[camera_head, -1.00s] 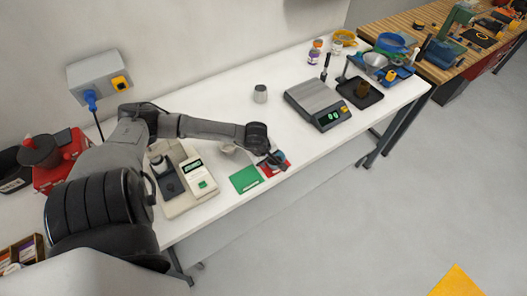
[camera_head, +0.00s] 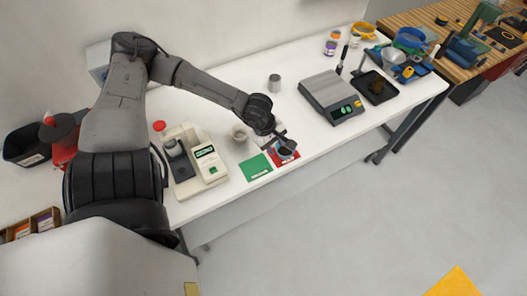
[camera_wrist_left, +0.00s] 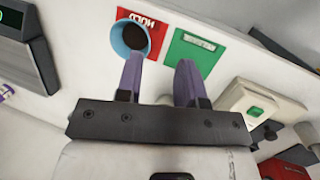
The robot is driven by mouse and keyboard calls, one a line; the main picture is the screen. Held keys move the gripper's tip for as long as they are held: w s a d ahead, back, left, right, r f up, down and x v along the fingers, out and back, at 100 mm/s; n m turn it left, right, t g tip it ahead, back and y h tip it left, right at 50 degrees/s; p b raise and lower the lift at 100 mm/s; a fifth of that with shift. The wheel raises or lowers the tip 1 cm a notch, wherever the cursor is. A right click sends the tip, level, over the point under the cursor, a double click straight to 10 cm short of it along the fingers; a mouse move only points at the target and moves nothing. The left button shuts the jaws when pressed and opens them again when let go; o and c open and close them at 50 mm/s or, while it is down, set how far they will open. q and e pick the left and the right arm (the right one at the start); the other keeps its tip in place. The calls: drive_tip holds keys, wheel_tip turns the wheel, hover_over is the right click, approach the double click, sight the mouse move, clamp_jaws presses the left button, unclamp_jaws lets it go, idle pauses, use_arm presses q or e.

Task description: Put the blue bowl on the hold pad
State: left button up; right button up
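The blue bowl (camera_wrist_left: 131,38) sits on the red pad (camera_wrist_left: 155,17) in the left wrist view, with dark contents inside. In the head view the bowl (camera_head: 287,149) appears small on the red pad (camera_head: 289,159) near the table's front edge. My left gripper (camera_wrist_left: 160,62) is open, with nothing between its two purple fingers. One fingertip overlaps the bowl's near rim in the picture; I cannot tell whether it touches. In the head view my left gripper (camera_head: 279,139) is just behind the bowl. My right gripper is not in view.
A green pad (camera_head: 256,167) lies to the left of the red pad. A white instrument (camera_head: 205,160) stands farther left, a small grey cup (camera_head: 240,133) behind the pads, and a scale (camera_head: 330,97) to the right. Bare tabletop lies between pads and scale.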

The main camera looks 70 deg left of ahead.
use_arm(q)
drive_tip(key=d+n+t+h, duration=0.3)
drive_tip(key=d+n+h, duration=0.25)
drive_tip(key=d, duration=0.55)
drive_tip(key=w+d+r+n+t, duration=0.35)
drive_tip(key=r+n+t, duration=0.55)
drive_tip(key=n, duration=0.5)
drive_tip(key=s+a+f+n+g+y, duration=0.1)
drive_tip(key=s+f+n+g+y, duration=0.15)
drive_tip(key=f+n+y, duration=0.65)
drive_tip(key=s+a+n+g+y, duration=0.1)
drive_tip(key=s+a+n+y, duration=0.15)
drive_tip(key=n, duration=1.15)
drive_tip(key=s+d+f+n+g+h, duration=0.4)
drive_tip(key=s+d+f+n+g, duration=0.2)
drive_tip(key=s+d+g, duration=0.2)
drive_tip(key=s+d, duration=0.2)
drive_tip(key=s, duration=0.1)
drive_tip(key=shift+s+d+f+n+h, duration=0.15)
drive_tip(key=shift+d+f+n+h, duration=0.1)
drive_tip(key=shift+d+n+h, duration=0.1)
